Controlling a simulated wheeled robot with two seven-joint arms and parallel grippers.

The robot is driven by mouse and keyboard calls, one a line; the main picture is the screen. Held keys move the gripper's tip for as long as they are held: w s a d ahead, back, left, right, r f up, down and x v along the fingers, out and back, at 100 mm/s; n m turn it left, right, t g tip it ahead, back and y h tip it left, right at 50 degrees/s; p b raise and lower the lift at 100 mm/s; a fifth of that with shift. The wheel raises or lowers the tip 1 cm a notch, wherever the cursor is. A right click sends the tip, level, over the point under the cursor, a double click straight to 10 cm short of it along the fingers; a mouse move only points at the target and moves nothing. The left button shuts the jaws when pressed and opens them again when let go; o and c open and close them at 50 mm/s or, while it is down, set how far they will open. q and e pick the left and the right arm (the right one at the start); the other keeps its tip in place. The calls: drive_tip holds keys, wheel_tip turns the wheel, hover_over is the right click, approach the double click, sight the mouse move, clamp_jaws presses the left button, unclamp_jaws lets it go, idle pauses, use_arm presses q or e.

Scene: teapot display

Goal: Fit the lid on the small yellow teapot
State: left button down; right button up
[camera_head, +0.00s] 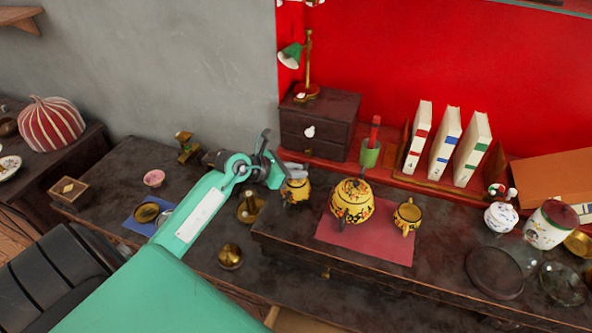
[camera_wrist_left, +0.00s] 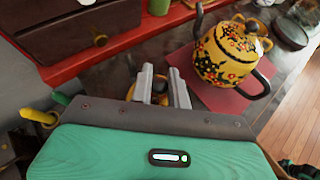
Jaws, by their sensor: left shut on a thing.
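The small yellow teapot (camera_head: 296,192) stands near the left end of the raised dark shelf, left of the red mat. My left gripper (camera_head: 289,174) is right above it and hides its top. In the left wrist view the gripper (camera_wrist_left: 165,88) is shut on a small dark piece between its fingers, seemingly the lid's knob (camera_wrist_left: 160,87). A bit of yellow shows behind the fingers. The fingers hide most of the lid, so I cannot tell if it touches the teapot's rim. My right gripper is not in view.
A larger yellow flowered teapot (camera_head: 352,203) with its lid on stands close to the right, on the red mat (camera_head: 385,250). A small yellow pot (camera_head: 407,216) is beside it. A dark drawer box (camera_head: 318,125) and a green cup (camera_head: 370,153) stand behind.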

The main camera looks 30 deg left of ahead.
use_arm(q)
drive_tip(key=shift+f, duration=0.35)
drive_tip(key=c, duration=1.3)
unclamp_jaws()
drive_tip(key=shift+o, duration=0.2)
drive_tip(key=b+v, duration=0.3)
drive_tip(key=v, duration=1.1)
drive_tip(key=shift+b, duration=0.35)
drive_tip(key=shift+f, duration=0.1)
